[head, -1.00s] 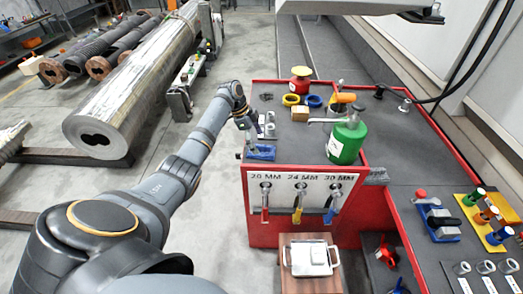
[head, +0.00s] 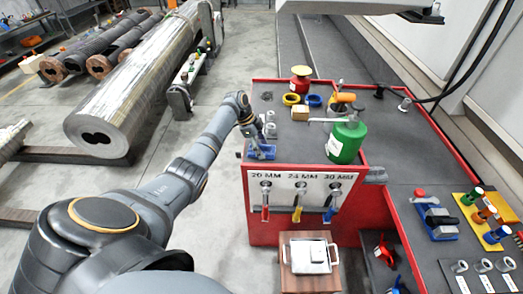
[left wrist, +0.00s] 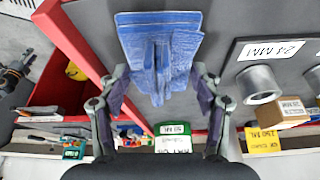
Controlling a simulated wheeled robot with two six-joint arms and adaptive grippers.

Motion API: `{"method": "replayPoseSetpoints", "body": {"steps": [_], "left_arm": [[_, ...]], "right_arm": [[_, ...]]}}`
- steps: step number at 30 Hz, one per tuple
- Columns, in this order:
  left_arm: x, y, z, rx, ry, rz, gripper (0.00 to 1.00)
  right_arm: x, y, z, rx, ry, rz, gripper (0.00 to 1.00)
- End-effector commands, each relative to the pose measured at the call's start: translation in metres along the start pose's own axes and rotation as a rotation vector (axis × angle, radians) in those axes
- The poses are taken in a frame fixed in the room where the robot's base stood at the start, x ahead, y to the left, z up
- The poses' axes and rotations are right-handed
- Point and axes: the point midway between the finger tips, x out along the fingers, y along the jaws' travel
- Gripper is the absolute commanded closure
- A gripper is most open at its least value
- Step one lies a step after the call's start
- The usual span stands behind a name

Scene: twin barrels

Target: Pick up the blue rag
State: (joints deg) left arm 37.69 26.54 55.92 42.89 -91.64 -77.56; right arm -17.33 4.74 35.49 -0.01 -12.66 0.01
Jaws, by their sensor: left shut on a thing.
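The blue rag (head: 265,153) is at the near left corner of the red-edged bench top in the head view. In the left wrist view the rag (left wrist: 160,28) is bunched into folds at its middle, with its far part spread flat. My left gripper (head: 250,138) is over the rag at the bench corner. I cannot tell whether the rag is clear of the bench top. My right gripper is not in view.
A green bottle (head: 344,142) stands to the right of the rag. Metal sleeves (head: 270,128) and a small tan box (head: 300,114) are close by. Wrenches (head: 298,208) hang on the bench front.

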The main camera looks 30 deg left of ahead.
Motion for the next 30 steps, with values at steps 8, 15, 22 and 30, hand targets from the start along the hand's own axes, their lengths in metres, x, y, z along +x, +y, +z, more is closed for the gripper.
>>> {"method": "replayPoseSetpoints", "body": {"steps": [8,15,22,30], "left_arm": [[-0.006,-0.001,-0.002,0.000,0.000,-0.002,0.67],[-0.045,0.016,-0.021,0.005,-0.002,-0.002,0.67],[-0.084,0.069,-0.048,0.004,-0.004,0.000,0.67],[-0.104,0.123,-0.067,0.002,-0.002,0.000,0.67]], "right_arm": [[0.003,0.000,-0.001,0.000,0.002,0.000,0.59],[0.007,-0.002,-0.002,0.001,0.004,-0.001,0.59],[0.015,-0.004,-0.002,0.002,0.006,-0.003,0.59],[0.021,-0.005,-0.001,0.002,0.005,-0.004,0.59]]}}
